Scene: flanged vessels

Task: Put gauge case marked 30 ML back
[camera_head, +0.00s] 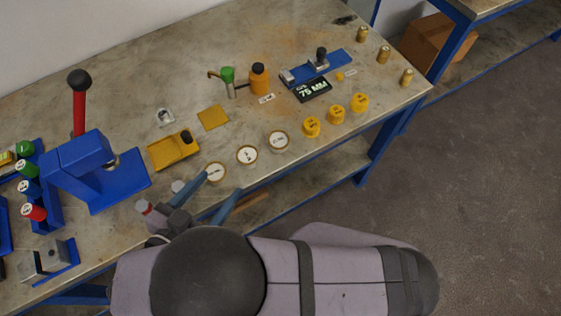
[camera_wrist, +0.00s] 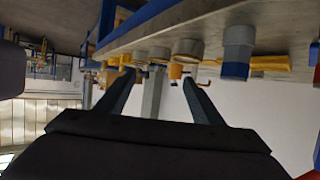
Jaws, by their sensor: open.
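Several yellow marked caps (camera_head: 336,115) and brass cylinders (camera_head: 383,54) stand to the right. A blue press (camera_head: 100,175) with a red lever stands left.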

